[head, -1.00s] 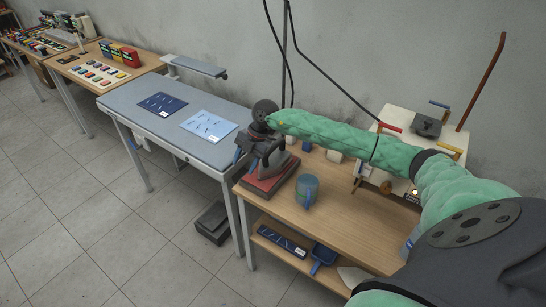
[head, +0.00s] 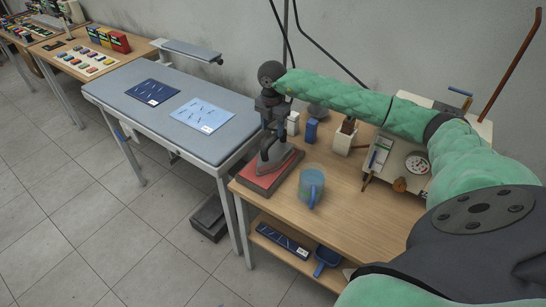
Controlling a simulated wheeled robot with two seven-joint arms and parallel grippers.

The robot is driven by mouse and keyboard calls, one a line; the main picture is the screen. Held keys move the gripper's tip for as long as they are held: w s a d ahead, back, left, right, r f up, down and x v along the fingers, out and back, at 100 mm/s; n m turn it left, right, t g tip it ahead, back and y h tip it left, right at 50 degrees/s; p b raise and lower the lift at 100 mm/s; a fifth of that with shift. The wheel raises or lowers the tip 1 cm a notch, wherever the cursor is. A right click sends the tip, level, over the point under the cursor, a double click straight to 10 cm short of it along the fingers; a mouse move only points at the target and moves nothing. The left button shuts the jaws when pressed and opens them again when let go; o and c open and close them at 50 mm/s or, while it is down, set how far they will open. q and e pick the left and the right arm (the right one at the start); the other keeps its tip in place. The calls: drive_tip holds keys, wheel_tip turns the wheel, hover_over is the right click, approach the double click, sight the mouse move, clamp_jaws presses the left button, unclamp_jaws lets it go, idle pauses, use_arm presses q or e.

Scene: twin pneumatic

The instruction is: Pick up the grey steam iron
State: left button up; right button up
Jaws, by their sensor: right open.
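The grey steam iron (head: 283,158) rests on a red pad (head: 262,182) at the left end of the wooden table, in the head view. Its dark handle is partly hidden behind and below my gripper. My right gripper (head: 268,133) points down, open, just above the iron's handle. I cannot tell whether its fingers touch or straddle the handle. My left gripper is not in view.
A blue-green mug (head: 311,188) stands just right of the pad. Small white and blue containers (head: 311,131) stand behind the iron. A padded grey-blue table (head: 150,118) adjoins at left. A machine (head: 400,160) sits at the right back.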

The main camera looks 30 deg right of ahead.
sight(273, 136)
drive_tip(key=shift+w+d+f, duration=0.2)
drive_tip(key=shift+w+f, duration=0.05)
drive_tip(key=shift+f, duration=0.45)
drive_tip(key=shift+f+b, duration=0.3)
drive_tip(key=shift+b, duration=0.05)
drive_tip(key=shift+s+a+f, duration=0.1)
drive_tip(key=shift+s+f, duration=0.05)
drive_tip(key=shift+f, duration=0.45)
drive_tip(key=f, duration=0.1)
drive_tip(key=f+b, duration=0.1)
drive_tip(key=f, duration=0.2)
drive_tip(key=shift+d+f+b, duration=0.15)
drive_tip(key=shift+d+b, duration=0.1)
drive_tip(key=shift+b, duration=0.1)
drive_tip(key=shift+f, duration=0.55)
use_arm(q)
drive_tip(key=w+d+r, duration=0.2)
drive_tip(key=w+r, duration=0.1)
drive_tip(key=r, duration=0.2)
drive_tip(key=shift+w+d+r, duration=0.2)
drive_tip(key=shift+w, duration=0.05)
use_arm(e)
clamp_jaws()
